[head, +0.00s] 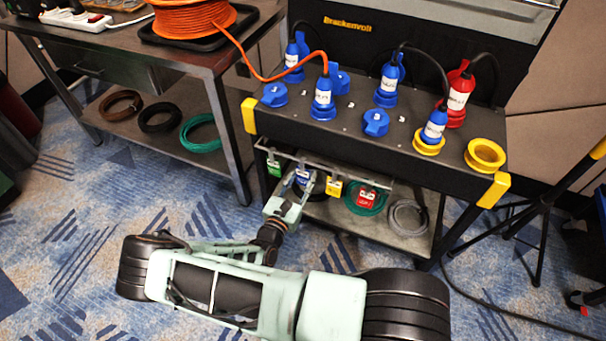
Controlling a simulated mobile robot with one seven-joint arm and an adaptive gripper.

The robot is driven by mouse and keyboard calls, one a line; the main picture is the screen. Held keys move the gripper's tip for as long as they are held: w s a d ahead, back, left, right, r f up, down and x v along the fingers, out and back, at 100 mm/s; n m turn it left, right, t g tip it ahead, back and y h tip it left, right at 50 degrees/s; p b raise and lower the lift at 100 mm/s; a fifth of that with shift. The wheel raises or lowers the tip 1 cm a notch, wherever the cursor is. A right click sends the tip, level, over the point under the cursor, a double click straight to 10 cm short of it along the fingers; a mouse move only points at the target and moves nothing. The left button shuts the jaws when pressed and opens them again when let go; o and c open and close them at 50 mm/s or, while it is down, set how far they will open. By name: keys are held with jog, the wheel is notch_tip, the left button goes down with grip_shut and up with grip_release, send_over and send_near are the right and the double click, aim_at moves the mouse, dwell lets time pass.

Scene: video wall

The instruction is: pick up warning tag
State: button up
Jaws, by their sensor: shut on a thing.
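Several small tags hang in a row from the rail under the front of the black power cart: a green tag (274,169), a blue tag (303,176), a yellow tag (333,188) and a red tag (366,199). Their print is too small to read, so I cannot tell which is the warning tag by its words. My gripper (302,184) reaches up from below and is shut at the blue tag, with its fingers at the tag's sides. The fingers hide part of the blue tag. It is still at the level of the row.
Blue and red plugs and yellow-ringed sockets cover the cart top (345,113). Coiled cables lie on its lower shelf (410,240). A workbench (205,65) with an orange cable reel (194,16) stands left. A tripod (545,200) stands right.

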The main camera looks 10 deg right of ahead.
jog(key=shift+r, duration=0.15)
jog(key=shift+r+p, duration=0.5)
jog(key=shift+r, duration=0.1)
jog(key=p+v, duration=0.3)
jog(key=v, duration=1.5)
